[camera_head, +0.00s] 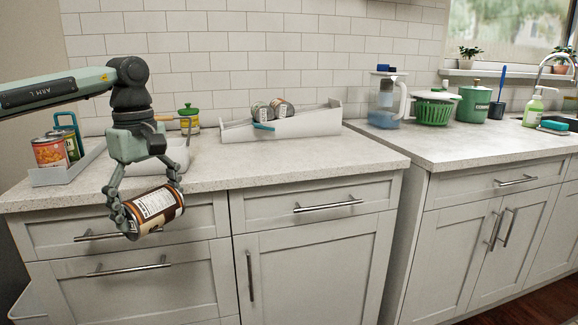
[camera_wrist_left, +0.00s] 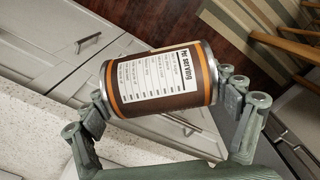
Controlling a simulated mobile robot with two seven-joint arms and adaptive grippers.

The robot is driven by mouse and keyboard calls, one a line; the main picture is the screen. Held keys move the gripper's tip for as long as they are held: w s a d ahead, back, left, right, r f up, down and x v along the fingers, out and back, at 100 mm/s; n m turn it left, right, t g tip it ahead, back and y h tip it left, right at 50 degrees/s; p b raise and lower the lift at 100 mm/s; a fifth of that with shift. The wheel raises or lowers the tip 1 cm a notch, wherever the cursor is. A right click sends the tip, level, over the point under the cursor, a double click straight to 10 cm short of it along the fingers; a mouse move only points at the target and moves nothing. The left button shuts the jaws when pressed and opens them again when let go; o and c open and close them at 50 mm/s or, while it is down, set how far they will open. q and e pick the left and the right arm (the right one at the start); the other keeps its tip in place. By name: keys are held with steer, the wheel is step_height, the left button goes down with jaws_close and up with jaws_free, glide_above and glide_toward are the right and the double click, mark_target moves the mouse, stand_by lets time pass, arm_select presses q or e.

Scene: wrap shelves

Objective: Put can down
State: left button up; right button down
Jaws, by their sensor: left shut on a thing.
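A brown can (camera_head: 155,209) with an orange band and a white nutrition label is held by my left gripper (camera_head: 148,208). In the head view the can is tilted on its side, in front of the drawer fronts and below the counter edge. In the left wrist view the same can (camera_wrist_left: 160,80) lies across the picture between the two fingers of the gripper (camera_wrist_left: 165,100), one at each end. My right gripper is in neither view.
A pitcher (camera_head: 386,98) stands on the right counter.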

arm_select(q)
steer(key=s+d+f+m, duration=0.3)
steer(key=s+f+m, duration=0.2)
steer(key=f, duration=0.3)
steer(key=s+d+f+m, duration=0.4)
steer(key=s+f+m, duration=0.1)
steer(key=f+m, duration=0.2)
steer(key=shift+s+f, duration=0.3)
steer(key=shift+f, duration=0.55)
steer(key=shift+w+a+r, duration=0.1)
steer(key=shift+w+a, duration=0.05)
steer(key=shift+a, duration=0.05)
